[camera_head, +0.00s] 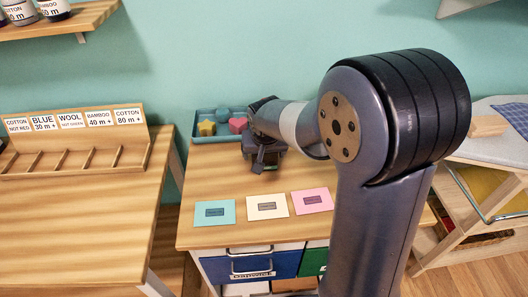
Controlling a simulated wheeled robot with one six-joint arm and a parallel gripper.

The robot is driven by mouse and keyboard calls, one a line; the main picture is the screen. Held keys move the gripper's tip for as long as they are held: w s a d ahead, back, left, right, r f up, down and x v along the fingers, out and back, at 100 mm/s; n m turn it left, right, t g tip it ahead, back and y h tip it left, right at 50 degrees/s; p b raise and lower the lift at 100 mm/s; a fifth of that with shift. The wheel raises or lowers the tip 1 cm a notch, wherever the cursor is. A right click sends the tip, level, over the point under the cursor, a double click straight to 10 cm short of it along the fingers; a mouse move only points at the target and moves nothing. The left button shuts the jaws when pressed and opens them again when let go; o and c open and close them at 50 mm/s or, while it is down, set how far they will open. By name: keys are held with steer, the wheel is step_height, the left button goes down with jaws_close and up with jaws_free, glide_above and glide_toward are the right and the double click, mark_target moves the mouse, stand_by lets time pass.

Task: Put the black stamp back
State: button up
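My gripper (262,160) points down at the back of the wooden desk (220,178), just in front of a teal tray (203,138). It looks small and dark, and I cannot tell whether its fingers are open or shut. I cannot make out a separate black stamp; dark shapes at the gripper blend together. The tray holds a yellow star-like piece (206,128), a pinkish-red piece (237,125) and a teal piece (223,114). My wrist covers the tray's right end.
Left stands a wooden table (70,220) with a slotted, labelled rack (75,160). Blue (265,264) and green (312,262) drawer fronts are under the desk. A cart (470,190) with fabric stands at right. A shelf (70,22) hangs upper left. My arm hides the desk's right side.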

steer(key=shift+o, duration=0.3)
steer(key=shift+r, duration=0.5)
steer(key=p+v, duration=0.1)
steer(key=v, duration=1)
steer(key=shift+s+r, duration=0.15)
steer(key=shift+r, duration=0.05)
steer(key=shift+f, duration=0.1)
steer(key=b+x, duration=0.1)
steer(key=x, duration=1.1)
steer(key=shift+f, duration=0.3)
steer(key=shift+r+p, duration=0.35)
steer(key=shift+r, duration=1.8)
